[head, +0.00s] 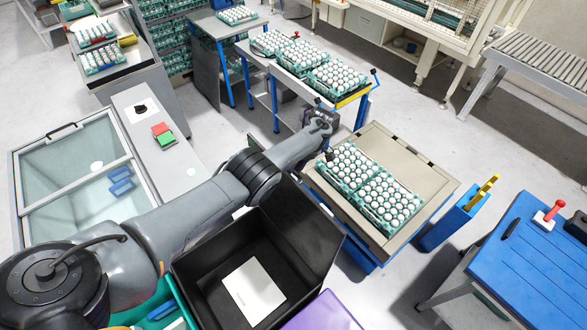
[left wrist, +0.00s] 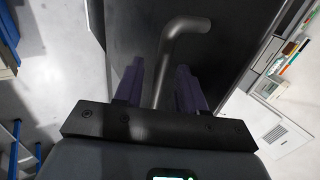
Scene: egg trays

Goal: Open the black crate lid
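The black crate (head: 205,290) stands at the bottom centre of the head view. Its inside is exposed, with a white sheet on the floor, and a black panel that looks like its lid (head: 305,228) stands raised along the far right side. My left arm reaches over the crate, and my left gripper (head: 328,120) is beyond the panel, its fingers hard to make out there. In the left wrist view, the left gripper (left wrist: 160,88) has its two purple fingers apart, with a bent grey handle (left wrist: 168,50) between them and gaps on both sides. Behind it is a dark panel (left wrist: 225,40). My right gripper is not seen.
Egg trays (head: 365,188) sit on a beige-topped cart (head: 425,175) right of the crate. A blue table (head: 540,265) is at the far right. A glass-lidded chest (head: 40,200) is at left. A purple surface (head: 320,315) touches the bottom edge. Pale floor lies between.

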